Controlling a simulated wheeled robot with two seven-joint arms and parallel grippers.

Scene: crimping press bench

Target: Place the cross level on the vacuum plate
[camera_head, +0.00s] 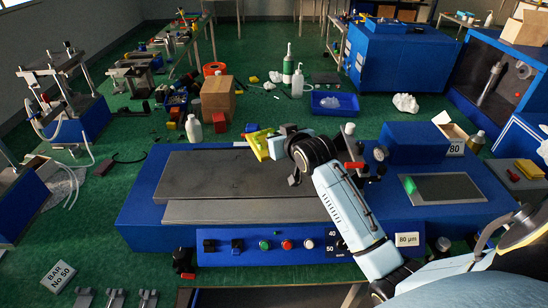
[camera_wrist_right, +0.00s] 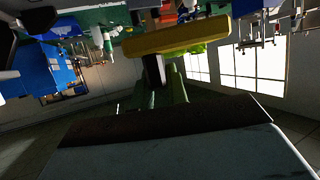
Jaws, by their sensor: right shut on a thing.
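The cross level (camera_head: 258,146) appears as a yellow piece above the back edge of the vacuum plate. The vacuum plate (camera_head: 215,176) is the flat grey surface on the blue bench unit, and its top is bare. My right gripper (camera_head: 276,146) is shut on the cross level, near the plate's back edge; its fingers are partly hidden by the wrist. In the right wrist view the cross level (camera_wrist_right: 175,38) is a yellow bar across the upper middle, beyond a dark finger. I cannot tell how high it is above the plate. My left gripper is not in view.
The blue unit carries buttons (camera_head: 286,244) at its front and a blue box (camera_head: 415,142) and dark screen (camera_head: 440,187) at the right. A cardboard box (camera_head: 217,98), white bottle (camera_head: 194,130) and blue tray (camera_head: 334,103) stand behind. The plate's left half is free.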

